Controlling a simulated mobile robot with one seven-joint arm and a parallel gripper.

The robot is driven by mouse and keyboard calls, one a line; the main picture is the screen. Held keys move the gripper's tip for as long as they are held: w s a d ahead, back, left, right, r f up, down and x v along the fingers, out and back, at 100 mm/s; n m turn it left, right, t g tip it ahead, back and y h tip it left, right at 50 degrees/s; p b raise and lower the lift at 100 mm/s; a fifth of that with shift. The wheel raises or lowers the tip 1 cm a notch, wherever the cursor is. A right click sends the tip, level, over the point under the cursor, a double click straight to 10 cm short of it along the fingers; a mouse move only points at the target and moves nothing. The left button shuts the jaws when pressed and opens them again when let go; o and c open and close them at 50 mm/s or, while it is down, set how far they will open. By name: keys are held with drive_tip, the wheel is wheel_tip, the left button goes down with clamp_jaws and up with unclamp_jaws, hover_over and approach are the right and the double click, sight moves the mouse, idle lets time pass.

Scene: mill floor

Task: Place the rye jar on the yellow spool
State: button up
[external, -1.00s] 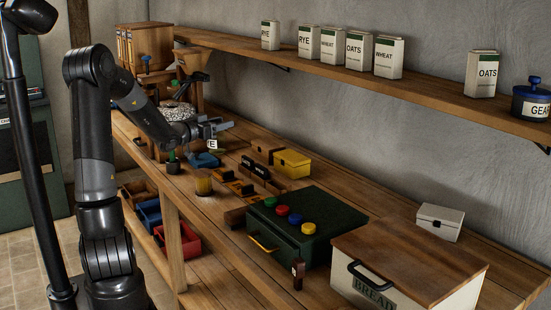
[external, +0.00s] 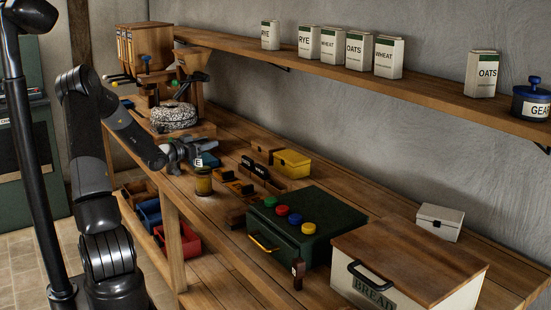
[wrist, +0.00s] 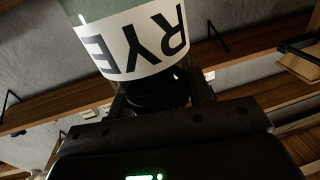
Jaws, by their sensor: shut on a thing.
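The rye jar is in my gripper (external: 190,151), its white label (external: 198,161) partly showing in the external view. In the wrist view the rye jar (wrist: 135,42) fills the top middle, with its RYE label upside down and my fingers closed at its dark end. The yellow spool (external: 203,184) stands near the bench's front edge, directly below the jar in the external view. I cannot tell whether the jar touches it or hangs just above. The spool is not visible in the wrist view.
A speckled millstone (external: 173,116) stands behind my gripper. Dark wooden blocks (external: 240,187), a yellow box (external: 292,163) and a green case (external: 293,228) are to the right. A wall shelf (external: 420,97) runs above.

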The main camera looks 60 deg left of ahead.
drive_tip(key=shift+f, duration=0.3)
drive_tip(key=o, duration=1.2)
drive_tip(key=shift+r, duration=0.15)
drive_tip(key=s+d, duration=0.2)
drive_tip(key=s, duration=1)
